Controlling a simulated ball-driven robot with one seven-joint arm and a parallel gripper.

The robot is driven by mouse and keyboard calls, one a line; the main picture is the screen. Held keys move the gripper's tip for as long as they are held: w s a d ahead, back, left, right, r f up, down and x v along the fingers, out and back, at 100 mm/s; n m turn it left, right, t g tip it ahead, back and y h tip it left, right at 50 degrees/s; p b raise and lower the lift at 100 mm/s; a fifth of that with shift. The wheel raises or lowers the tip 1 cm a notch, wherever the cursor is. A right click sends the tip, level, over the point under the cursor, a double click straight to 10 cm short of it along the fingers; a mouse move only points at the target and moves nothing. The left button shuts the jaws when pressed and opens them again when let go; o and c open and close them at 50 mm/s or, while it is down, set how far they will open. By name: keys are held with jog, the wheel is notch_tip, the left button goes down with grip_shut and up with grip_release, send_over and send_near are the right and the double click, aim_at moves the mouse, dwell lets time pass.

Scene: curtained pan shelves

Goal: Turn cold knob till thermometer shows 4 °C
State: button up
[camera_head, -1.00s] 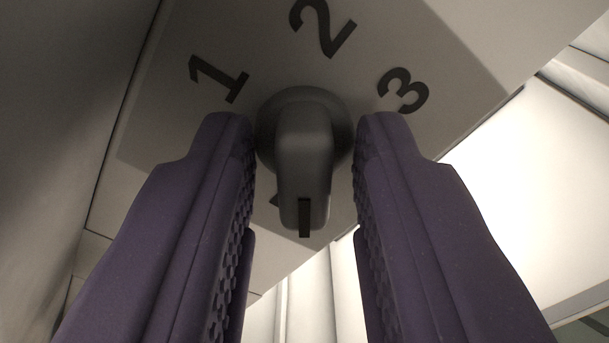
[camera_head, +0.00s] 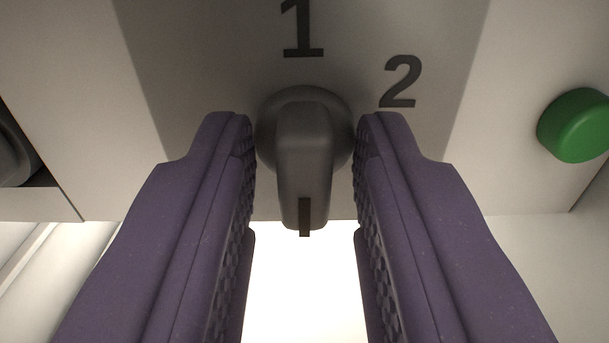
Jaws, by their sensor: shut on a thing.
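The grey knob (camera_head: 304,150) is in the middle of the view, on a pale panel. It has a round base and a bar-shaped handle with a dark mark at its lower end. The printed digit 1 (camera_head: 302,30) stands straight above the knob, and the digit 2 (camera_head: 400,82) is at its upper right. My gripper (camera_head: 305,140) has its two purple fingers on either side of the knob and is shut on it. Other digits are hidden or out of view. No thermometer is in view.
A green round button (camera_head: 576,126) sits on the panel to the right. A dark grey rounded thing (camera_head: 14,155) is cut off at the left edge. Bright white surfaces lie below the panel's lower edge.

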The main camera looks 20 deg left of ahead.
jog(key=n+b, duration=0.3)
jog(key=n, duration=0.3)
jog(key=shift+f+b, duration=0.15)
jog(key=shift+b, duration=0.25)
jog(key=n+b, duration=0.3)
jog(key=n, duration=0.2)
jog(key=shift+n, duration=0.4)
grip_shut()
jog(key=o, duration=0.7)
grip_release()
jog(key=shift+a, duration=0.1)
jog(key=shift+o, duration=0.2)
jog(key=shift+s, duration=0.1)
jog(key=v, duration=0.7)
jog(key=shift+s, duration=0.3)
